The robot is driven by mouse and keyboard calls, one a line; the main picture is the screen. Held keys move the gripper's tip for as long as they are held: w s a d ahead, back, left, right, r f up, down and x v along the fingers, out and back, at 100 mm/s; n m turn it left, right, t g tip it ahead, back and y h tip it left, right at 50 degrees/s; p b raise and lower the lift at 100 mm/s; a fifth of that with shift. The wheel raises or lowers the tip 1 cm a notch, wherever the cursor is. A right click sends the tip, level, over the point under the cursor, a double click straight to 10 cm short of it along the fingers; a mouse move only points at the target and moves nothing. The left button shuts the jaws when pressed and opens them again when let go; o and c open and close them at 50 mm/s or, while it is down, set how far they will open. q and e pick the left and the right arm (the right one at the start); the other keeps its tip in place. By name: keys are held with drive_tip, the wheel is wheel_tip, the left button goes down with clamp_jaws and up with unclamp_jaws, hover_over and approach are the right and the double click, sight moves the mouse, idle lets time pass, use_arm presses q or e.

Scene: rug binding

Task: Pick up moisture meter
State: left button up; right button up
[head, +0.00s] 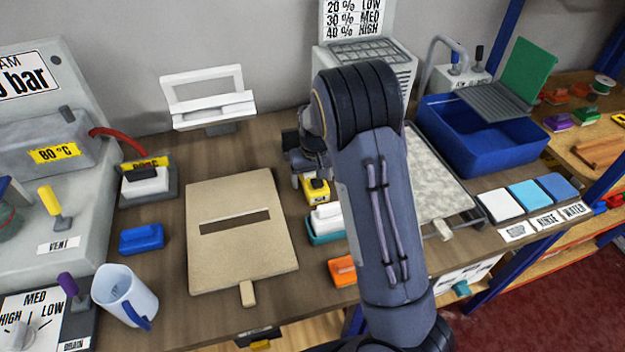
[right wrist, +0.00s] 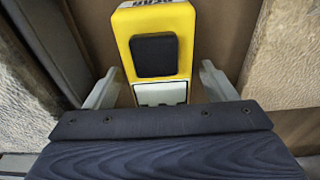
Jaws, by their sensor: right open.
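The moisture meter (head: 317,190) is a small yellow block with a dark pad and a pale lower part. In the head view it lies on the wooden bench, right of the beige board, partly hidden by my right arm. In the right wrist view the meter (right wrist: 157,52) fills the upper middle, its pale end toward the gripper. My right gripper (right wrist: 157,88) is open, with one finger on each side of the meter's lower end and a visible gap to each. In the head view the right gripper (head: 306,184) is over the meter. My left gripper is not in view.
The beige board (head: 240,265) with a slot lies left of the meter. A teal and white block (head: 326,222) and an orange block (head: 342,270) lie close in front. A grey textured slab (head: 432,180) and a blue basin (head: 480,150) are to the right.

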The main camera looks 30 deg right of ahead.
drive_tip(key=c, duration=1.1)
drive_tip(key=shift+c, duration=0.5)
drive_tip(key=shift+r, duration=0.15)
